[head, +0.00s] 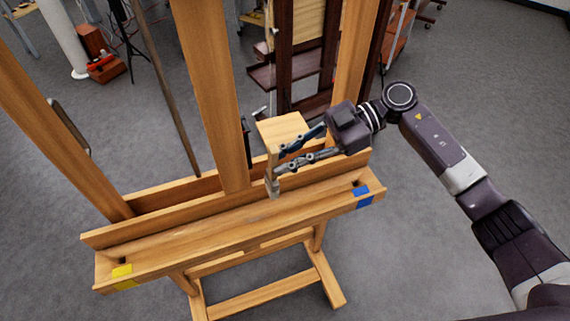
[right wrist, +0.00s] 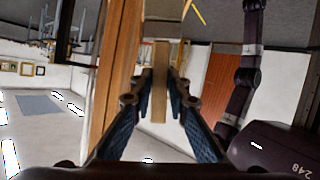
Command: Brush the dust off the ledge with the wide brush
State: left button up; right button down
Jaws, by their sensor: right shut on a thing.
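The wide brush (head: 271,168) has a pale wooden body and points down, its greyish lower end at the ledge near its back edge. I cannot tell if it touches. My right gripper (head: 279,161) is shut on the brush from the right. In the right wrist view the pale wooden brush (right wrist: 160,85) shows between the blue-grey fingers (right wrist: 160,105). The ledge (head: 200,236) is the easel's long wooden tray, running from lower left to upper right. Dust on it is hard to make out. My left gripper is not in view.
Yellow tape (head: 122,271) marks the ledge's left end and blue tape (head: 362,196) its right end. The easel's upright (head: 212,100) rises behind the ledge, left of the brush. A dark easel (head: 300,60) stands farther back. The grey floor in front is clear.

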aim_at(277, 180)
notch_tip(277, 180, down, 6)
jog(key=b, duration=0.5)
jog(key=shift+b, duration=0.35)
jog(key=shift+f+b, duration=0.45)
jog(key=shift+f, duration=0.7)
jog(key=shift+f, duration=0.4)
jog(key=shift+a, duration=0.1)
